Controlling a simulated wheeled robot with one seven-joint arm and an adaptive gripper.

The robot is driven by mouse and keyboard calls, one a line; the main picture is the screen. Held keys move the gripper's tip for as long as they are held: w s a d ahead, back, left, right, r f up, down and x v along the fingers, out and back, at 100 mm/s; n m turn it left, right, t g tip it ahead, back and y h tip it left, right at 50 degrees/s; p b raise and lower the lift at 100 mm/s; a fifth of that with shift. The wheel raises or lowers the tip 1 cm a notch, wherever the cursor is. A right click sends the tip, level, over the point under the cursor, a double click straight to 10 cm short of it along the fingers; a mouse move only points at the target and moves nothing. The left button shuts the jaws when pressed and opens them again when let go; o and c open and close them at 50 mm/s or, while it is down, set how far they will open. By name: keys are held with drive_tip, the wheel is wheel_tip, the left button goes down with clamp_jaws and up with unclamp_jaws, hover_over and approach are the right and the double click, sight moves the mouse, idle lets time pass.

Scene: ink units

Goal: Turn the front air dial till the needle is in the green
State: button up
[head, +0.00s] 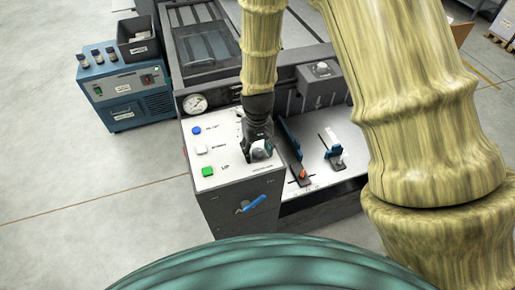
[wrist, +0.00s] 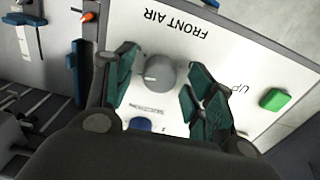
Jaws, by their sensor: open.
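The front air dial is a round grey knob (wrist: 160,74) with a pale pointer mark, on a white panel beside the printed words FRONT AIR in the wrist view. My gripper (wrist: 164,68) is open, with one green-padded finger on each side of the knob and gaps showing between pads and knob. In the head view my gripper (head: 258,148) is over the front right part of the panel and hides most of the dial. A round white gauge (head: 195,103) stands at the back left of the panel. Its needle and any green band are too small to read.
Blue (head: 196,130), white (head: 201,149) and green (head: 207,171) buttons line the panel's left side. A blue lever (head: 250,205) is on the front face. Slider handles (head: 333,158) stand to the right. A blue machine (head: 125,88) stands at left on open floor.

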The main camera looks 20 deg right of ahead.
sight(258, 151)
drive_tip(key=c, duration=1)
drive_tip(key=shift+n, duration=2.3)
drive_tip(key=o, duration=1)
wheel_tip(258, 151, up, 12)
